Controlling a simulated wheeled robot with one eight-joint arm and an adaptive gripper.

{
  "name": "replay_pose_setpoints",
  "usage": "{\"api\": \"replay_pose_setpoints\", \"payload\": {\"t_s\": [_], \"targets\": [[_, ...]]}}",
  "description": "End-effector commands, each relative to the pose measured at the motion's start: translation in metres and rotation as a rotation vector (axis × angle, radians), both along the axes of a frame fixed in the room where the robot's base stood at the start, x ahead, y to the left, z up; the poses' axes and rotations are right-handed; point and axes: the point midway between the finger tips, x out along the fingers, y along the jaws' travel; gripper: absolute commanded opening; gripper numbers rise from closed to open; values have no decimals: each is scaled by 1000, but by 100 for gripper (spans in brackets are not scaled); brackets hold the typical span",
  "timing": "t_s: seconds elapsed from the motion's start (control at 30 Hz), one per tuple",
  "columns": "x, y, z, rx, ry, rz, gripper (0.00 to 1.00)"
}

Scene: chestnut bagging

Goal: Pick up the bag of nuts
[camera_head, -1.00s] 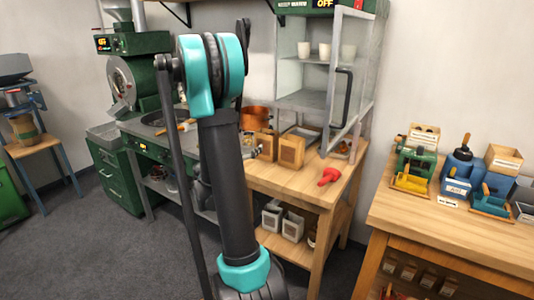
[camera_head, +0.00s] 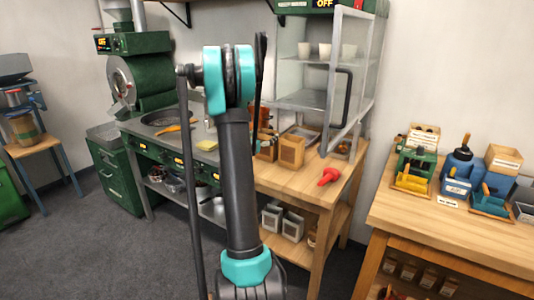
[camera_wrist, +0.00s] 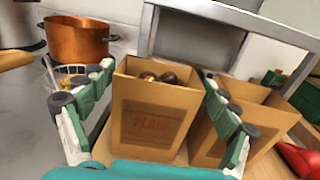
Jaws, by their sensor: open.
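An open-topped brown paper bag printed "PLAIN" (camera_wrist: 152,120) stands upright in the middle of the wrist view, with dark brown nuts (camera_wrist: 165,76) showing at its mouth. My gripper (camera_wrist: 157,74) is open, with one green and grey finger on each side of this bag. Whether the fingers touch it I cannot tell. A second brown bag (camera_wrist: 252,112) stands just to the right, partly behind the right finger. In the head view, two bags stand on the wooden bench, the right one clear (camera_head: 291,151) and the left one (camera_head: 267,148) partly hidden by my arm.
A copper pot (camera_wrist: 78,40) stands behind to the left in the wrist view. A red object (camera_head: 328,176) lies on the wooden bench (camera_head: 290,185), right of the bags. A metal frame and glass-sided cabinet (camera_head: 318,80) rise close behind the bags.

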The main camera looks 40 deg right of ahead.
Motion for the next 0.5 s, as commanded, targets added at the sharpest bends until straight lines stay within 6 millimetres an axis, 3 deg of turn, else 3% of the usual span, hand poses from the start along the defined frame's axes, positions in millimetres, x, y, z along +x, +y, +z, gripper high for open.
{"api": "replay_pose_setpoints", "payload": {"t_s": [0.13,0.37,0.5], "targets": [[8,-18,0,0,0,-1,88],[10,-21,0,0,0,0,88],[10,-20,0,0,0,0,73]]}}
